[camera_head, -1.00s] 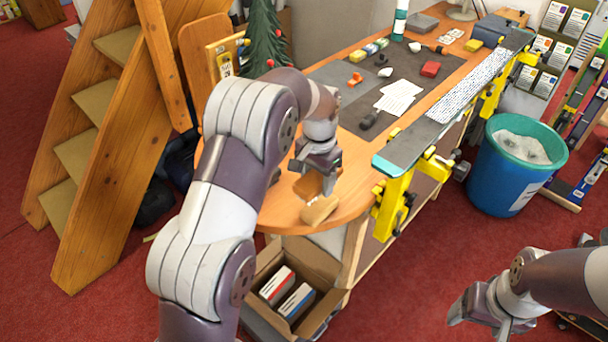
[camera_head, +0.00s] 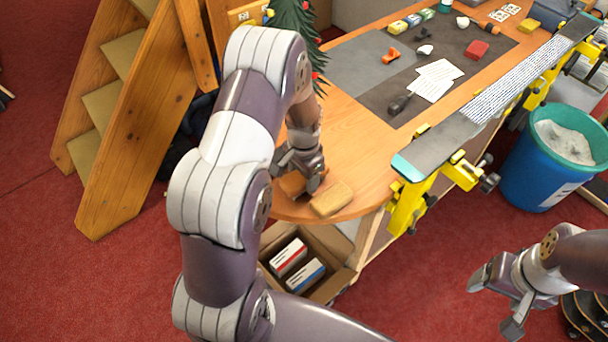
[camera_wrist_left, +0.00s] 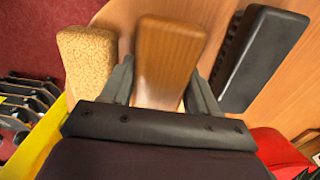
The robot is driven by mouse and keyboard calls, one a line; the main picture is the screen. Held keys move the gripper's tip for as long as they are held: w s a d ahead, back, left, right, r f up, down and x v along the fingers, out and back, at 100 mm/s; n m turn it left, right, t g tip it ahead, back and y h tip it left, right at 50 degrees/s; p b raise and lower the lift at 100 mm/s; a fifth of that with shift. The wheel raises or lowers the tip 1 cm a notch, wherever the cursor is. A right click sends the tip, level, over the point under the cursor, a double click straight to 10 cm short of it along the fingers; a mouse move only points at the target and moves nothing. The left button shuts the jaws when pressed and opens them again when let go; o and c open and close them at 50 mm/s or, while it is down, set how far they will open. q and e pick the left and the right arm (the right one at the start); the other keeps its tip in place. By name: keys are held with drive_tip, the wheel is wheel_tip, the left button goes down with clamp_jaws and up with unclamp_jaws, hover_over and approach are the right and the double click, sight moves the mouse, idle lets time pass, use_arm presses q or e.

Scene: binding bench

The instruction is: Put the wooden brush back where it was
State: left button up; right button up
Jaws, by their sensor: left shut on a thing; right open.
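The wooden brush (camera_wrist_left: 168,58) is a smooth brown block between the fingers of my left gripper (camera_wrist_left: 160,78) in the left wrist view, slightly blurred. My left gripper is shut on it. In the head view, my left gripper (camera_head: 300,178) is low at the rounded near end of the table, with part of the wooden brush (camera_head: 291,183) showing under it. I cannot tell whether the brush touches the tabletop. My right gripper (camera_head: 495,303) is open and empty over the floor at the lower right.
A tan block (camera_wrist_left: 86,62) lies left of the brush in the wrist view and near the table edge (camera_head: 332,199). A black bristled brush (camera_wrist_left: 262,58) lies to the right. The table (camera_head: 350,150) is clear toward the grey mat (camera_head: 385,112). A clamped board (camera_head: 440,145) flanks it.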

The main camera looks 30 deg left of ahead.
use_arm(q)
drive_tip(key=shift+s+f, duration=0.1)
drive_tip(key=shift+f, duration=0.4)
drive_tip(key=shift+s+f, duration=0.15)
drive_tip(key=shift+f, duration=0.15)
drive_tip(key=o, duration=1.1)
use_arm(e)
drive_tip(key=shift+s+r, duration=0.25)
drive_tip(key=shift+s, duration=0.05)
